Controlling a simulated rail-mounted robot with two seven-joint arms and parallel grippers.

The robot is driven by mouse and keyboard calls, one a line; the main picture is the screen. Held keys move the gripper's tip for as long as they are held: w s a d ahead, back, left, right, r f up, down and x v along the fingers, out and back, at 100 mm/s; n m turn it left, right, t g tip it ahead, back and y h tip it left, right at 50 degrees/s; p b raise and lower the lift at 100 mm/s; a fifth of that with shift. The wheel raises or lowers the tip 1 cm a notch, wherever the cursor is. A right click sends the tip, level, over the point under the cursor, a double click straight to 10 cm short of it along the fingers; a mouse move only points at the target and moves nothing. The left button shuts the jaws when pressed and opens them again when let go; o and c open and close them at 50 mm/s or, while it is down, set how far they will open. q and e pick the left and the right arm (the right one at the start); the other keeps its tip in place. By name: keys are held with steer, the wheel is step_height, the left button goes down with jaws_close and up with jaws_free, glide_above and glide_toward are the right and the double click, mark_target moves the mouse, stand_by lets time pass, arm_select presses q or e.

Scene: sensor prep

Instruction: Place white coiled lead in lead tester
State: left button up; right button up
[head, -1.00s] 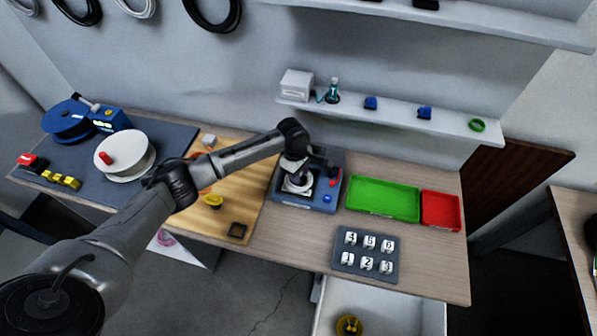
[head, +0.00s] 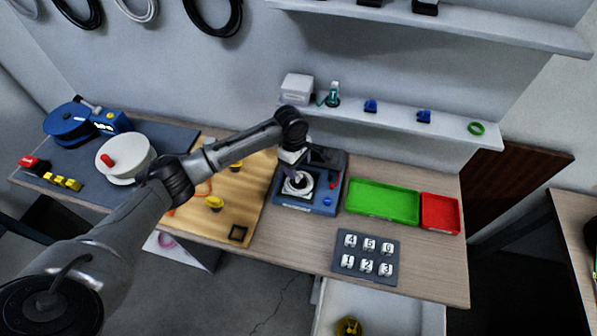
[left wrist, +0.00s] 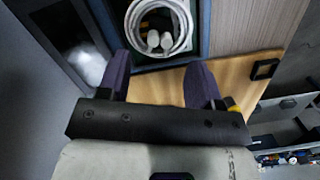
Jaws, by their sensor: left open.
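The white coiled lead (head: 297,186) lies as a round coil in the recess on top of the lead tester (head: 292,205), a blue-grey box with a red-tipped lever and a blue button. In the left wrist view the coil (left wrist: 186,42) sits within the dark recess, with two pale connector ends inside the loop. The tester's rim (left wrist: 204,28) shows beside it. My left gripper (head: 293,168) is above the tester. In the left wrist view its dark purple fingers (left wrist: 160,75) are spread with nothing between them, apart from the coil. My right gripper is out of view.
Right of the tester are a green tray (head: 383,200), a red tray (head: 440,213) and a numbered block rack (head: 366,257). A wooden board (head: 225,222) and a white spool (head: 125,158) are left. A shelf (head: 400,122) projects behind. Bare tabletop lies before the tester.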

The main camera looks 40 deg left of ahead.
arm_select(q)
step_height(320, 180, up, 7)
steer(key=shift+a+f, duration=0.15)
steer(key=shift+a, duration=0.25)
steer(key=s+d+f+m, duration=0.4)
steer(key=s+d, duration=0.1)
steer(key=s+d+f+m+t, duration=0.1)
steer(key=s+d+f+m, duration=0.3)
steer(key=s+d+f, duration=0.1)
steer(key=s+d+f+m, duration=0.4)
steer(key=s+d+m, duration=0.1)
steer(key=s, duration=0.1)
steer(key=shift+s+d+f+t+h, duration=0.1)
steer(key=shift+d+f+t+h, duration=0.05)
steer(key=shift+d+t+h, duration=0.2)
steer(key=s+a+r+m+t+y, duration=0.1)
steer(key=s+m, duration=0.6)
steer(key=s, duration=1.1)
steer(key=shift+r+m+t+y, duration=0.4)
steer(key=shift+r+t+y, duration=0.05)
steer(key=shift+r, duration=0.15)
